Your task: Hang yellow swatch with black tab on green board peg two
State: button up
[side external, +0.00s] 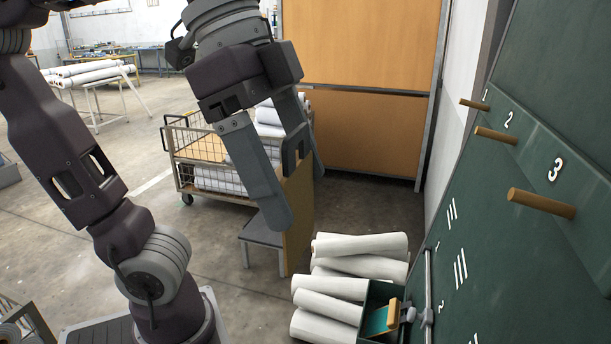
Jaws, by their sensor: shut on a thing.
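My gripper (293,188) is in the upper middle of the side view, pointing down, its fingers on either side of a black tab (288,158). It is shut on the yellow swatch (298,225), a mustard-coloured panel hanging below the tab. The swatch is seen at a steep angle and its top is partly hidden by the fingers. The green board (480,235) stands at the right with three wooden pegs. Peg two (497,135), below the white numeral 2, is bare. The swatch is well to the left of the board, apart from it.
Peg one (475,104) and peg three (541,203) are bare too. A green box (376,295) at the board's lower left holds a teal piece (376,322) with a wooden tab. White rolls (350,270) lie beside it. A wire cart (205,160) stands behind.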

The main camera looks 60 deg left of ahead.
aim_at(475, 128)
jog(key=shift+s+a, duration=0.2)
jog(key=shift+s+a, duration=2.05)
jog(key=shift+a, duration=0.05)
jog(key=w+n+y, duration=0.1)
jog(key=w+n, duration=0.2)
jog(key=w, duration=2.3)
jog(key=shift+w+d+f, duration=0.15)
jog(key=shift+w+d, duration=0.8)
jog(key=shift+d, duration=0.1)
jog(key=shift+w+d+f, duration=0.2)
jog(key=shift+w+d, duration=0.7)
jog(key=shift+d, duration=0.2)
jog(key=shift+w+d+f, duration=0.15)
jog(key=shift+w+d, duration=0.8)
jog(key=shift+d, duration=0.1)
jog(key=shift+w+d+f, duration=0.4)
jog(key=shift+w+d, duration=0.15)
